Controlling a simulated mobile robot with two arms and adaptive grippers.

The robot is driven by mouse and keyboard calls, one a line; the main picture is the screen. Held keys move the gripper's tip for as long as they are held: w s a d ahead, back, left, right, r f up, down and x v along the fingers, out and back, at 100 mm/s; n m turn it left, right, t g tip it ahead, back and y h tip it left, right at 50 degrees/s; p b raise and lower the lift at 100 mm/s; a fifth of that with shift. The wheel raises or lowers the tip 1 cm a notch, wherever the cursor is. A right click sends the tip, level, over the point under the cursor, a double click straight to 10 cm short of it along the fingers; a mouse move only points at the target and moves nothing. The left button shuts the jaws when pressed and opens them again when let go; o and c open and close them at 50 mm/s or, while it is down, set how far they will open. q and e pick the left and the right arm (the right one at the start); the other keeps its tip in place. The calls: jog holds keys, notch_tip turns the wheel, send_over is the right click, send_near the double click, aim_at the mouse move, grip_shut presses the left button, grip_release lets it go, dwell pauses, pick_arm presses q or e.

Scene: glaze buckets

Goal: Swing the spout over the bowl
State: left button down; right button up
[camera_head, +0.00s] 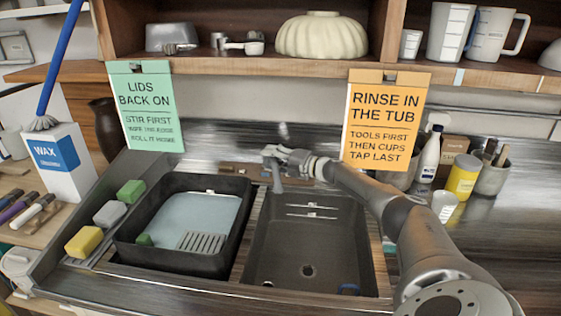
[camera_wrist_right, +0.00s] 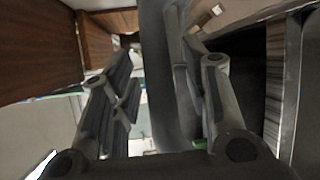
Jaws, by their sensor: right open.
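The spout (camera_head: 277,178) stands at the back of the sink, near the strip between the black tub and the sink bowl. The empty dark sink bowl (camera_head: 305,240) lies to the right of the tub. My right gripper (camera_head: 272,156) is at the top of the spout, its arm reaching in from the right. In the right wrist view, a dark bar that looks like the spout (camera_wrist_right: 165,75) runs between the two open fingers. I cannot tell whether either finger touches it. The spout's base is partly hidden by my gripper. My left gripper is not in view.
The black tub (camera_head: 122,240) holds pale water and a grey rack. Green, grey and yellow sponges (camera_head: 84,242) line its left side. An orange sign (camera_head: 385,120) hangs behind my arm. Bottles and cups (camera_head: 463,177) stand at the right. A cream bowl (camera_head: 322,36) sits on the shelf.

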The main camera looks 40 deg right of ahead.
jog(key=f+v, duration=0.1)
jog(key=v, duration=0.6)
jog(key=shift+r, duration=0.45)
jog(key=shift+c, duration=0.3)
